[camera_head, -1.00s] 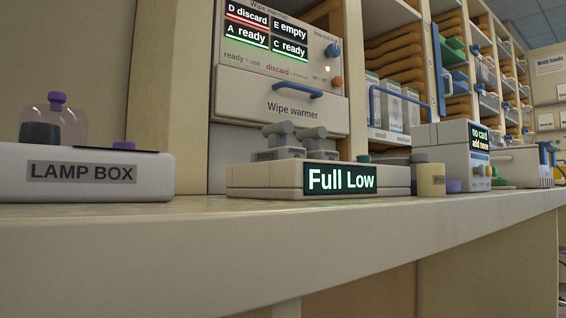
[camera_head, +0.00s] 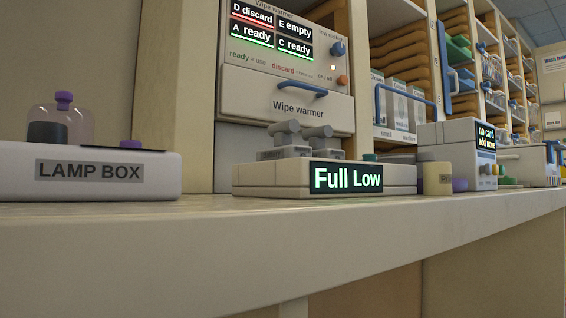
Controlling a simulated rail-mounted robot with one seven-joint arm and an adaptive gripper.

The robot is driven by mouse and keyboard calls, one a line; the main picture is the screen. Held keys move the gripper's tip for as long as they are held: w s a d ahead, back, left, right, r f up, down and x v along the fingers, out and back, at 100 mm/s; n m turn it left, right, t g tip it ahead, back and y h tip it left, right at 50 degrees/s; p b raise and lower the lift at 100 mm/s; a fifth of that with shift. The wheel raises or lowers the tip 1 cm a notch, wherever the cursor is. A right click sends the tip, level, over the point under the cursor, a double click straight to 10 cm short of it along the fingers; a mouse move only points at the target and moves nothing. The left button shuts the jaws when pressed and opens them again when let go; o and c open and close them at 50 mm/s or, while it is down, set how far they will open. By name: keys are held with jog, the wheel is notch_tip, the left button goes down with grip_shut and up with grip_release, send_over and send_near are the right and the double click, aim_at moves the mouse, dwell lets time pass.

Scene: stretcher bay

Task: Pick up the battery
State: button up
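A low cream unit (camera_head: 275,178) with a lit display (camera_head: 346,178) reading "Full Low" stands on the counter, near the middle of the view. Two grey blocks with rounded, handle-like tops stand upright in it, a left block (camera_head: 285,154) and a right block (camera_head: 320,153). They look like batteries in a charger. Their lower parts are hidden by the unit's front, and their small labels are too small to read. My gripper is not in view.
The counter (camera_head: 230,225) is clear along its front edge. A lamp box (camera_head: 30,180) with a clear dome stands at the left. A wipe warmer (camera_head: 245,100) is behind the unit. A cream cylinder (camera_head: 437,178) and a card machine (camera_head: 450,140) stand at the right.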

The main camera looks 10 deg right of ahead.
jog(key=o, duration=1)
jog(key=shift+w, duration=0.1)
